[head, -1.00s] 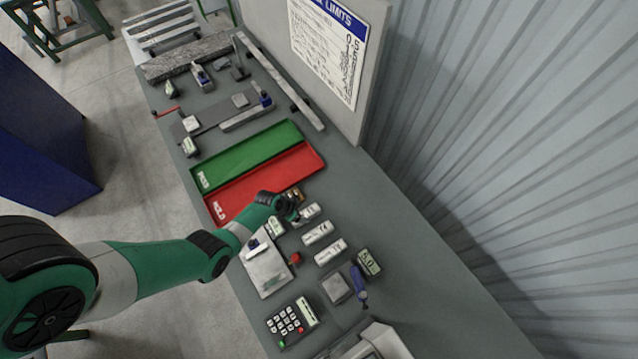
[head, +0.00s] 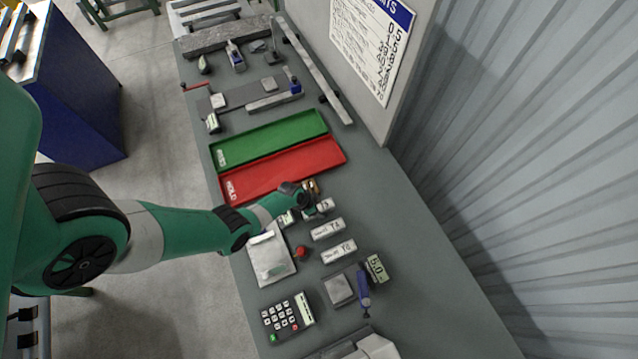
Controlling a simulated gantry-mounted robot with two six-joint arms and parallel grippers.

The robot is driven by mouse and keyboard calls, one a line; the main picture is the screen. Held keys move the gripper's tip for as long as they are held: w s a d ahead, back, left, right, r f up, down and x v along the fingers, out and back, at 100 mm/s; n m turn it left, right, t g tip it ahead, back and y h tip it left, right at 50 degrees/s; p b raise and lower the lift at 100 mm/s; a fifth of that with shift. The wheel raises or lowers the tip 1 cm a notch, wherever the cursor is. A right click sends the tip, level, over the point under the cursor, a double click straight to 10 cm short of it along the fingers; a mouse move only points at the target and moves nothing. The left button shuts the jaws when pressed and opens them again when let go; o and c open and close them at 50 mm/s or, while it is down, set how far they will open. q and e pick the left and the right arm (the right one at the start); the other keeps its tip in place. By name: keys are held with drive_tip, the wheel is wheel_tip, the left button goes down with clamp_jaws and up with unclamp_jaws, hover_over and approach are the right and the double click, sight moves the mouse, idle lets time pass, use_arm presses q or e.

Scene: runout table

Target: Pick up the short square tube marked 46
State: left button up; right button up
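My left gripper (head: 307,203) is low over the table, just in front of the red tray, among small labelled pieces. Its fingers are small and partly hidden, so I cannot tell whether they are open or hold anything. A pale labelled piece (head: 324,206) lies right beside the fingers. Two more pale pieces with dark lettering, one nearer (head: 339,251) and one in the middle (head: 327,230), lie in a row below it. I cannot read a clear 46 on any piece. My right gripper is out of view.
The red HOLD tray (head: 285,172) and green tray (head: 270,138) look empty. A pale plate (head: 270,260), red knob (head: 301,252), grey block (head: 339,290), blue-handled tool (head: 364,290), small display (head: 377,268) and keypad (head: 287,317) crowd the near end. The table's right side is clear.

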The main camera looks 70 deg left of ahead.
use_arm(q)
clamp_jaws()
drive_tip(key=shift+r, duration=0.1)
